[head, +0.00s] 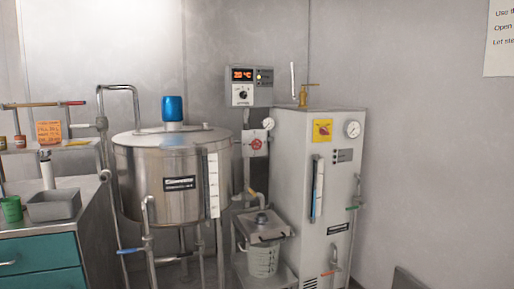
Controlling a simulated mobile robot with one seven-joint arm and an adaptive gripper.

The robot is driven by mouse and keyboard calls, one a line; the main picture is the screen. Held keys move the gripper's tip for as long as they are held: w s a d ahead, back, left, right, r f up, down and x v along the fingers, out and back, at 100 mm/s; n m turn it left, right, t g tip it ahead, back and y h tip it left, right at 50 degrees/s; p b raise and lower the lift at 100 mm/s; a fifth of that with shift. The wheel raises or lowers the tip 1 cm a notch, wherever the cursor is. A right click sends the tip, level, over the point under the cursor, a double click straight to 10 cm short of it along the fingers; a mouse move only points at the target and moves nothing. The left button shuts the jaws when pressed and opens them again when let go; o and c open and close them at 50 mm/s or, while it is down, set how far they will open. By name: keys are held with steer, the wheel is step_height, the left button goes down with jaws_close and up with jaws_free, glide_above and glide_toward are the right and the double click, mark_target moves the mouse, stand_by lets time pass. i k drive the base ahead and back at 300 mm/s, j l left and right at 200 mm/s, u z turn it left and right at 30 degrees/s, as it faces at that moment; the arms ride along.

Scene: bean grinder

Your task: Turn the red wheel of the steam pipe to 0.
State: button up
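A small red wheel (256,143) sits in front of a pale plate on the pipework between the steel tank (185,180) and the tall grey cabinet (300,190). It is small in the picture, and I cannot read its scale marks or its setting. A steam pipe (246,170) appears to run vertically beside the wheel, partly hidden by the tank. A round gauge (268,124) is just above and right of the wheel. My gripper is not in view.
A control box (249,86) with a lit red display hangs above the wheel. A bench (40,235) with a grey tray (54,205) and green cup (11,209) is at left. Blue-handled pipework (148,240) stands in front of the tank.

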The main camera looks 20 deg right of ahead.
mark_target(256, 143)
steer(key=i+l, duration=0.6)
steer(key=i, duration=0.15)
steer(key=i+l, duration=0.6)
steer(key=i, duration=1)
steer(key=l+z, duration=0.05)
